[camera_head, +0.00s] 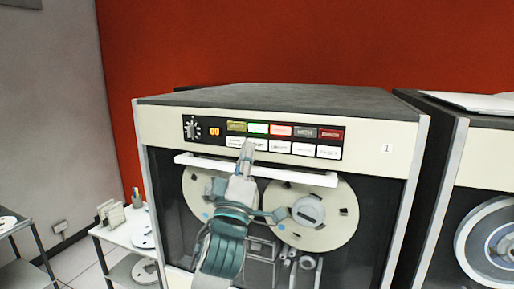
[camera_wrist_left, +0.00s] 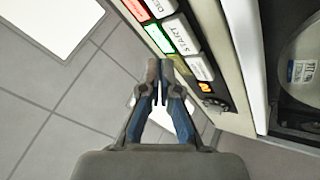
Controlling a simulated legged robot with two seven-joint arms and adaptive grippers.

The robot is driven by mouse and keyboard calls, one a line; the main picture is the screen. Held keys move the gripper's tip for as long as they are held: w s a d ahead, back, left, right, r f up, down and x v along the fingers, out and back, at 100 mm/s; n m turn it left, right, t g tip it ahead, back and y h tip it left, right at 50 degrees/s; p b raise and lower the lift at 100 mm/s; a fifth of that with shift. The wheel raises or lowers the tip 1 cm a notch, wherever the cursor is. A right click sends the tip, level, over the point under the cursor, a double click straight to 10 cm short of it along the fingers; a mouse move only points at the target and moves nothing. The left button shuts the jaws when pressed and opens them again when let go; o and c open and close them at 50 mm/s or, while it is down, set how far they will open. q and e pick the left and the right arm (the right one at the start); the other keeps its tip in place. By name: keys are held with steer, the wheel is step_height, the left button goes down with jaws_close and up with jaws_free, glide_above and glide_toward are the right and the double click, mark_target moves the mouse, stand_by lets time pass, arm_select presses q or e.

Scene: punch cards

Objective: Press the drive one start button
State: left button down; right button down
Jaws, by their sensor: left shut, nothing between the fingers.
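The drive marked 1 (camera_head: 387,148) has a black control panel (camera_head: 205,128) with two rows of buttons. The white START button (camera_wrist_left: 180,34) sits beside a lit green button (camera_wrist_left: 158,39) in the left wrist view. In the head view, START (camera_head: 261,145) is in the lower row under the lit green button (camera_head: 258,128). My left gripper (camera_head: 247,146) is shut and empty, its fingertips in front of the lower row near START's left side. In the wrist view the fingertips (camera_wrist_left: 160,66) are close to the panel; I cannot tell whether they touch it. My right gripper is not in view.
A white bar (camera_head: 310,178) juts out below the panel, above two tape reels (camera_head: 335,222). A second drive (camera_head: 490,165) stands at the right. A small white shelf (camera_head: 120,232) with cards and reels stands at the left. Tiled floor shows below.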

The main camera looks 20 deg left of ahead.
arm_select(q)
steer(key=shift+s+a, duration=0.15)
steer(key=shift+s, duration=1.6)
